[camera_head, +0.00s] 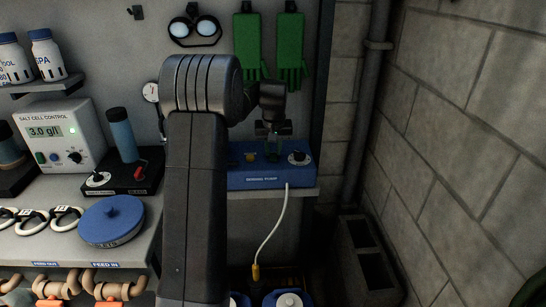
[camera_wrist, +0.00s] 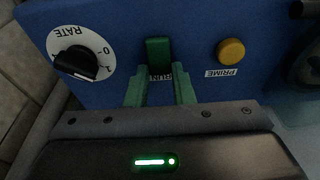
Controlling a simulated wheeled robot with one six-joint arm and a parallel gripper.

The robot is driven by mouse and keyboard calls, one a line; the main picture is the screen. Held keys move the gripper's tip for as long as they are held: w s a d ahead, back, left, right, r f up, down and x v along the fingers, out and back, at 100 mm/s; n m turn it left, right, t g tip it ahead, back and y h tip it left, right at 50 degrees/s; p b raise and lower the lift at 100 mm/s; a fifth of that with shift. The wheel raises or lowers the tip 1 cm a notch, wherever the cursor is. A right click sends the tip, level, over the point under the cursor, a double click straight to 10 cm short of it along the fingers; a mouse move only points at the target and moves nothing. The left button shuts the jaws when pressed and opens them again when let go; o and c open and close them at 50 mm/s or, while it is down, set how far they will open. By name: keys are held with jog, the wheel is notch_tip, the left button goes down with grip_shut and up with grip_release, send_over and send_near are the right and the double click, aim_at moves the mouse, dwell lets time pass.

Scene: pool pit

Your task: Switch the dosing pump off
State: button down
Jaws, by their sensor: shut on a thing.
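The blue dosing pump (camera_head: 243,181) stands on a ledge in the head view, its front label below the controls. The wrist view shows its blue panel (camera_wrist: 120,30) upside down. There a green RUN switch (camera_wrist: 158,47) sits between a black RATE dial (camera_wrist: 76,64) and a yellow PRIME button (camera_wrist: 231,51). My gripper (camera_wrist: 159,78) reaches down to the panel, with its two green fingers on either side of the switch, shut on it. The fingertips partly cover the RUN label. In the head view my gripper (camera_head: 272,136) is above the pump's middle.
Left are a salt cell control box (camera_head: 75,118), a blue round lid (camera_head: 110,218) and a blue bottle (camera_head: 122,135) on a black base. Green gloves (camera_head: 247,42) hang behind. A block wall bounds the right.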

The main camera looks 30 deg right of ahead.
jog(key=shift+s+f+t+h+b, duration=0.15)
jog(key=shift+t+h+b, duration=0.15)
jog(key=shift+t+b, duration=0.35)
jog(key=shift+a+r+b, duration=0.1)
jog(key=shift+r+b, duration=0.15)
jog(key=shift+b, duration=0.2)
jog(key=c, duration=1.2)
grip_release()
jog(key=shift+c, duration=0.2)
jog(key=v, duration=1.3)
jog(key=shift+s+r, duration=0.25)
jog(key=shift+r, duration=0.1)
jog(key=shift+a+f, duration=0.1)
jog(key=shift+a, duration=0.05)
